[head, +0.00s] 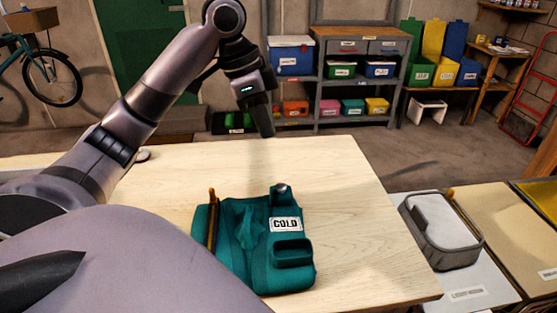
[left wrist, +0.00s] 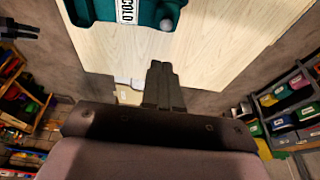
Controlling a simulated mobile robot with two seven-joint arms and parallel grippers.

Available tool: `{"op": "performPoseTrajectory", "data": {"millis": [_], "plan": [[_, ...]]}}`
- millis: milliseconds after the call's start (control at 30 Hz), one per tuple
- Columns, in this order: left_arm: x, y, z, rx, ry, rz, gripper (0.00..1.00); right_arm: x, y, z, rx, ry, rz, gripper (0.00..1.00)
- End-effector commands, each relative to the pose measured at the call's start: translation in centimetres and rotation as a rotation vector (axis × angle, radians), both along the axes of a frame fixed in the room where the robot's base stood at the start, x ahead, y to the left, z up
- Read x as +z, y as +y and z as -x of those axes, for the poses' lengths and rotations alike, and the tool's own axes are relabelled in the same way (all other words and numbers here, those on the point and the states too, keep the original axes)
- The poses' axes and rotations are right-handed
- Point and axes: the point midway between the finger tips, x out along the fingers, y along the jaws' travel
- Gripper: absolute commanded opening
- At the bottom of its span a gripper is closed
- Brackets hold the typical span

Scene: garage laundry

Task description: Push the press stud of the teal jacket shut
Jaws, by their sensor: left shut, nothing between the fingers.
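The teal jacket (head: 235,275) lies folded on the pale wooden table, with a white label reading COLD (head: 286,224). A small grey round stud (head: 281,188) shows at the jacket's top right corner; whether it is pressed shut is too small to tell. My left gripper (head: 267,130) is above the far part of the table, beyond the jacket and apart from it, shut and empty. In the left wrist view its fingers (left wrist: 160,72) are together, with the jacket's edge (left wrist: 145,14) and the stud (left wrist: 167,24) at the top. My right gripper is not seen clearly.
The table (head: 345,190) is bare around the jacket. A grey bin (head: 440,232) stands right of the table. Shelves with coloured boxes (head: 345,70) are at the back wall.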

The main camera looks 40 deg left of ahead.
Motion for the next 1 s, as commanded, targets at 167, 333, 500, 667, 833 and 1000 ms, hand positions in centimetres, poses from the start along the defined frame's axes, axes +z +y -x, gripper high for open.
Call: {"op": "performPoseTrajectory", "data": {"millis": [167,333,500,667,833,1000], "plan": [[0.3,0.2,0.2,-0.003,0.003,-0.004,0.00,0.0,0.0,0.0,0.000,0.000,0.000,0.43],[0.3,0.2,0.2,-0.003,0.003,-0.004,0.00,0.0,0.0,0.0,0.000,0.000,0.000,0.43],[0.3,0.2,0.2,-0.003,0.003,-0.004,0.00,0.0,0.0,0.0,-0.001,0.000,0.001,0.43],[-0.8,-0.1,0.0,-0.004,0.004,-0.003,0.00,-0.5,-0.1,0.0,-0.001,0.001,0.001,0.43],[-3.8,-0.7,-0.6,-0.006,0.007,0.000,0.00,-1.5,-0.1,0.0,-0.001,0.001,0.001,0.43],[-7.3,-1.3,-1.4,-0.004,0.008,-0.001,0.00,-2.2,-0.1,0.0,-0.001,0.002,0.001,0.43]]}}
